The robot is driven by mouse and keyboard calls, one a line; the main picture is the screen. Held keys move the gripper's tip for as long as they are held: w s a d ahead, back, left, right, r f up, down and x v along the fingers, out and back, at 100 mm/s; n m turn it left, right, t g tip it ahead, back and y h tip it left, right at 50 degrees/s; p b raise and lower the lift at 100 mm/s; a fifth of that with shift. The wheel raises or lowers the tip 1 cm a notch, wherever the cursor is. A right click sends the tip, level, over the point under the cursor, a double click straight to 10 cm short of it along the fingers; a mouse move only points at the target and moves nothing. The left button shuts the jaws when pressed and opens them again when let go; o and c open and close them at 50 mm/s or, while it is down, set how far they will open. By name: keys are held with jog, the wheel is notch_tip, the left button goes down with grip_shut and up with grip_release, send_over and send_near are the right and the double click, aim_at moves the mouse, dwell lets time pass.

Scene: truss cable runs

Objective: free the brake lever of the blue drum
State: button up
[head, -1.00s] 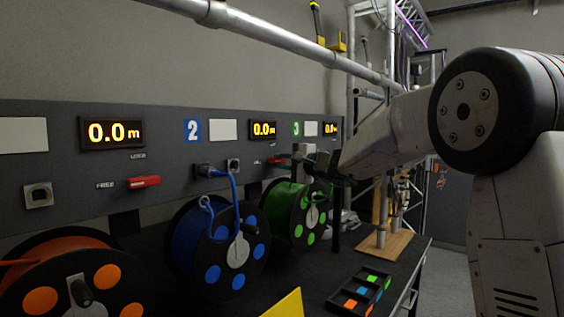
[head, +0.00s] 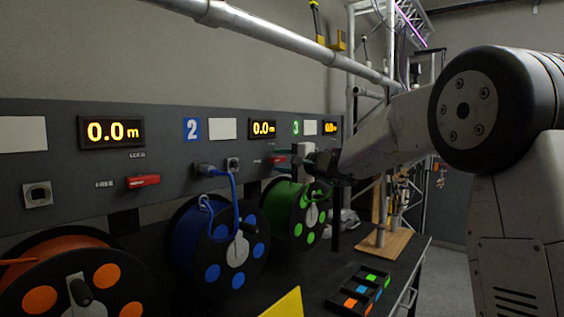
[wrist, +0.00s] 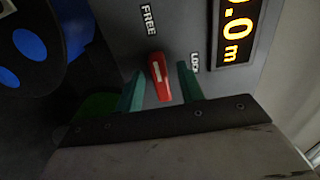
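The blue drum (head: 185,238), with blue round spots on its black flange, stands below the panel in the head view. Part of it shows at the upper left of the wrist view (wrist: 28,45). Its red brake lever (wrist: 158,78) is on the grey panel (wrist: 180,25), beside the printed words FREE and LOCK. My gripper (wrist: 162,88) has its two green fingers on either side of the lever, with gaps visible, so it is open around it.
An orange drum (head: 60,245) with its own red lever (head: 143,182) stands at left, and a green drum (head: 285,205) stands beyond the blue one. A blue cable (head: 233,190) hangs from the panel. A black tray (head: 340,302) lies on the bench.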

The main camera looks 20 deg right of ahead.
jog(key=v, duration=0.7)
jog(key=shift+s+d, duration=0.25)
jog(key=shift+s, duration=0.05)
jog(key=s+a+f+n+g+h, duration=0.1)
jog(key=s+a+f+n+g, duration=0.3)
jog(key=s+f, duration=0.45)
jog(key=s+a+f+n+g+h, duration=0.1)
jog(key=s+a+f+g, duration=0.2)
jog(key=s+f+g, duration=0.65)
jog(key=s+d+f+n+h, duration=0.1)
jog(key=s+d+n+h, duration=0.1)
jog(key=s, duration=0.7)
jog(key=s+d+f+n+h, duration=0.1)
jog(key=s+d+n+h, duration=0.1)
jog(key=s, duration=0.8)
jog(key=s+d+f+n+h, duration=0.1)
jog(key=s+h, duration=0.3)
jog(key=s, duration=0.6)
jog(key=shift+d+n, duration=0.4)
jog(key=shift+d, duration=0.25)
